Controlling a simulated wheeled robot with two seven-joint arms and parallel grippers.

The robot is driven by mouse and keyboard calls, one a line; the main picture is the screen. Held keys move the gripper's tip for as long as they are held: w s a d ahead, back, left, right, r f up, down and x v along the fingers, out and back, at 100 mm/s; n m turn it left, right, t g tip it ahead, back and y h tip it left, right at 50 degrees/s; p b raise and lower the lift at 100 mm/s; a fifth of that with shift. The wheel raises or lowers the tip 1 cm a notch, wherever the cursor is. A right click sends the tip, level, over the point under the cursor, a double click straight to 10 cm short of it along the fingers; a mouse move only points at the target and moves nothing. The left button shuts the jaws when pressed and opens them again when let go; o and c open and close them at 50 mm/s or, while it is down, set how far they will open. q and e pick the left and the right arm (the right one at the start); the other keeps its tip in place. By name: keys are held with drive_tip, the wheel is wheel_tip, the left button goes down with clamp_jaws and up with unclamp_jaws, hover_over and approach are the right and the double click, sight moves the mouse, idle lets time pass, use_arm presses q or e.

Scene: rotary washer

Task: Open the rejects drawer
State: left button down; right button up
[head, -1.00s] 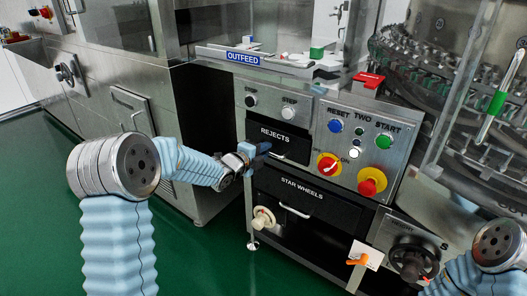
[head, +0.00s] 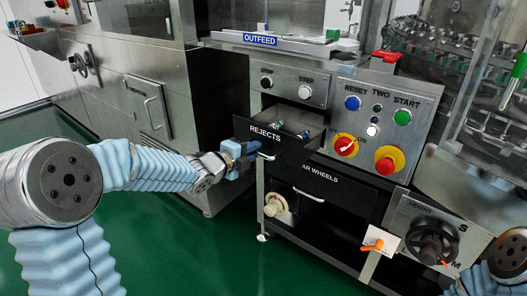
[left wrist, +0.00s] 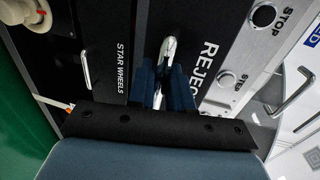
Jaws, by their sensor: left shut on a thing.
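The black rejects drawer (head: 283,151) in the head view is pulled out from the machine front. Its open top shows small items inside, some green and some blue. My left gripper (head: 257,151) is at the drawer's front, shut on its silver handle. In the left wrist view the handle (left wrist: 169,48) lies between the blue fingers of my left gripper (left wrist: 163,85), beside the lettering of the rejects front (left wrist: 205,65). Part of the handle is hidden by the fingers. My right arm shows at the lower right of the head view, but its gripper is out of view.
The star wheels drawer (head: 335,190) sits shut below. A control panel (head: 375,125) with buttons and red-yellow knobs is right of the drawer. A handwheel (head: 432,246) is at lower right. Green floor (head: 190,250) is free in front.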

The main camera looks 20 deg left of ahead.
use_arm(q)
drive_tip(key=shift+f+b+v, duration=0.15)
drive_tip(key=shift+v, duration=0.7)
drive_tip(key=shift+f+b+v, duration=0.2)
drive_tip(key=shift+v, duration=0.7)
drive_tip(key=shift+f+b+v, duration=0.15)
drive_tip(key=shift+v, duration=0.7)
drive_tip(key=shift+s, duration=0.1)
drive_tip(key=c, duration=1.2)
unclamp_jaws()
drive_tip(key=shift+a, duration=0.1)
drive_tip(key=p+v, duration=0.2)
drive_tip(key=v, duration=1.1)
drive_tip(key=shift+s+r, duration=0.1)
drive_tip(key=shift+s, duration=0.25)
